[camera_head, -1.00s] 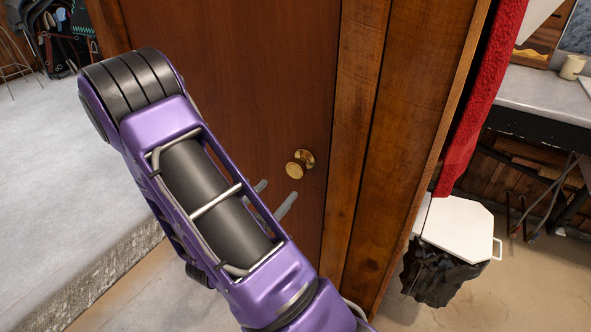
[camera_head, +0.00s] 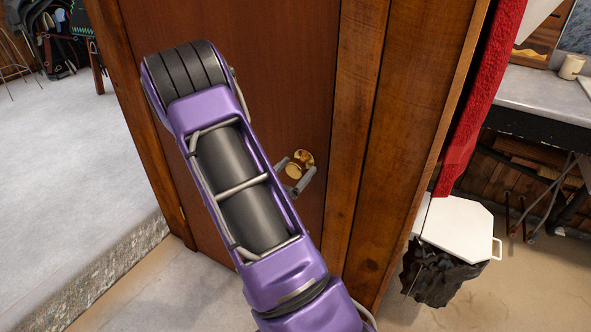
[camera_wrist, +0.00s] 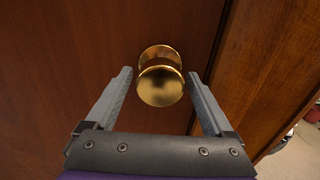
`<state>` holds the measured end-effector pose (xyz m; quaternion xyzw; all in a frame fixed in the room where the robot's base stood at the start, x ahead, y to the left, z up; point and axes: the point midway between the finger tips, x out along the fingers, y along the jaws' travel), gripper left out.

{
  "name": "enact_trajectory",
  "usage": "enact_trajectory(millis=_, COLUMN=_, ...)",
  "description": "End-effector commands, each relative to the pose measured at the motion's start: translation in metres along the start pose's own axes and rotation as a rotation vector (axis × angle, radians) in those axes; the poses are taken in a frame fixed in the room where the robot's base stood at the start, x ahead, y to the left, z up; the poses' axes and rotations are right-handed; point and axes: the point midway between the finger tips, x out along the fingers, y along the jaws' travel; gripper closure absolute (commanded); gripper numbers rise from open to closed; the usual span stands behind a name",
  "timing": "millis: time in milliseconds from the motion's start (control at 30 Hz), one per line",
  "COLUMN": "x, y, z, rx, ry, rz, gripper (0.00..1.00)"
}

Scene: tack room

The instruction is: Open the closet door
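The closet door (camera_head: 280,70) is a reddish-brown wooden panel, and it looks shut in its frame. Its round brass knob (camera_head: 294,171) is near the door's right edge. In the wrist view the knob (camera_wrist: 161,83) lies between the tips of my gripper (camera_wrist: 160,82). The two grey fingers are apart, one on each side of the knob, with a gap visible on both sides. In the head view my gripper (camera_head: 297,176) is at the knob, partly hidden by my purple arm.
A wooden post (camera_head: 400,130) stands right of the door, with a red cloth (camera_head: 480,100) hanging beside it. A white-lidded bin (camera_head: 457,230) and a workbench (camera_head: 545,95) are further right. A raised concrete ledge (camera_head: 70,190) is at the left.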

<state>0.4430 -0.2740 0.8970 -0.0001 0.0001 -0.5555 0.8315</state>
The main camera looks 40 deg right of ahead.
Motion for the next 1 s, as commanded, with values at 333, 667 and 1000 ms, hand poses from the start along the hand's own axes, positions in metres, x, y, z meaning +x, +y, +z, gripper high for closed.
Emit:
enact_trajectory(millis=333, x=-0.0003, y=-0.0001, z=0.0, rx=0.0, ry=0.0, rz=0.0, gripper=0.78)
enact_trajectory(millis=667, x=-0.0004, y=-0.0001, z=0.0, rx=0.0, ry=0.0, rz=0.0, gripper=1.0)
enact_trajectory(millis=1000, x=-0.0072, y=0.0003, z=0.0001, rx=0.001, ry=0.0, rz=-0.014, gripper=1.0)
